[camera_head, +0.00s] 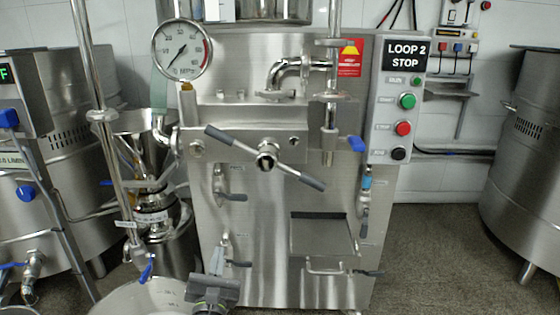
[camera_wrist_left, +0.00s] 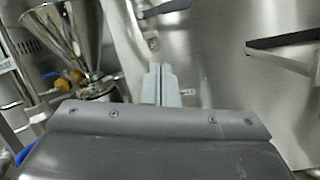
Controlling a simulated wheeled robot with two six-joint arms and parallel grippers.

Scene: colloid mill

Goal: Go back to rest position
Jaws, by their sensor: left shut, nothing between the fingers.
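My left gripper (camera_head: 217,262) is low in the head view, in front of the lower left part of the steel machine (camera_head: 265,215). Its light grey fingers point up and are closed together with nothing between them. In the left wrist view the shut fingers (camera_wrist_left: 162,84) stand before the machine's steel front panel (camera_wrist_left: 225,65). I cannot tell whether they touch it. My right gripper is in neither view.
A pale bucket (camera_head: 135,298) stands left of my gripper. A steel funnel (camera_head: 140,130) and pipework stand behind it. Open floor (camera_head: 430,260) lies at the right.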

